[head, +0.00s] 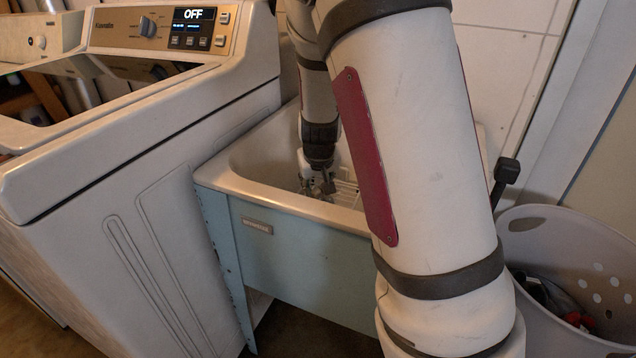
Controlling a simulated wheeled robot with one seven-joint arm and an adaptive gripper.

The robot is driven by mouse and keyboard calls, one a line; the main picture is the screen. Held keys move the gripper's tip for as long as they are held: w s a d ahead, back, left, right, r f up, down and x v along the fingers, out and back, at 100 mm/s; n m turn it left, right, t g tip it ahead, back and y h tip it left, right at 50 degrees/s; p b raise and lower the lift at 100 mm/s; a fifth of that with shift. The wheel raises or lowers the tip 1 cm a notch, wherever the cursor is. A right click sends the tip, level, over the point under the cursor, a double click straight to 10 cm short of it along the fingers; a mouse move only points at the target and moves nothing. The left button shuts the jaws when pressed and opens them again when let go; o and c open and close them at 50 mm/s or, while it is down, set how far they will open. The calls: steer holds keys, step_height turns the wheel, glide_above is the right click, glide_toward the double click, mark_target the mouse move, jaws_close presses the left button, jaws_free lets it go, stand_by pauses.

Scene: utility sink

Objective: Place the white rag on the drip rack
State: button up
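My gripper (328,190) is down inside the utility sink (262,160), pointing downward. It is small and partly in shadow, so I cannot tell whether its fingers are open or shut. White wire bars, seemingly the drip rack (347,190), show just right of and around the fingertips. My arm hides the right part of the sink and most of the rack. A small pale patch shows beside the gripper's left side, but I cannot tell whether it is the white rag. The rag is not clearly visible anywhere.
A white washing machine (150,120) with a lit panel stands against the sink's left side. A white laundry basket (560,250) with dark and red cloth stands at the right. The sink's raised front rim borders the basin.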

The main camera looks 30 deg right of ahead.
steer(key=p+v, duration=0.3)
steer(key=v, duration=0.4)
stand_by(0.4)
